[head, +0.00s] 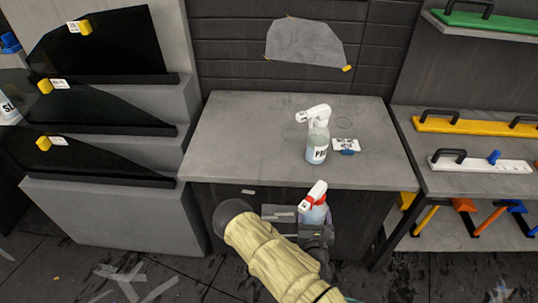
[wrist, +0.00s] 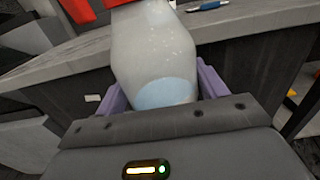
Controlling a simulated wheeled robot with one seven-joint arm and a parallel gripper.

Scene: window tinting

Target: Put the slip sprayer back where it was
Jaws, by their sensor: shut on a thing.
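My gripper (head: 316,230) is shut on a spray bottle with a red and white head (head: 315,198), in front of the grey worktop's front edge. In the wrist view the held bottle (wrist: 155,55) is pale and translucent, with bluish liquid low down, between purple fingers; its label is not visible. A second sprayer (head: 317,140), white-headed and labelled "PR…", stands upright on the worktop (head: 235,135). A white bottle labelled "SL…" (head: 8,108) is cut off at the left edge. Faint rings mark the worktop near the standing sprayer.
A small card (head: 345,145) and a blue pen-like item (head: 348,152) lie right of the standing sprayer. Dark film sheets (head: 100,45) stand on stepped shelves at left. Tool shelves (head: 475,185) are at right. The worktop's left half is clear.

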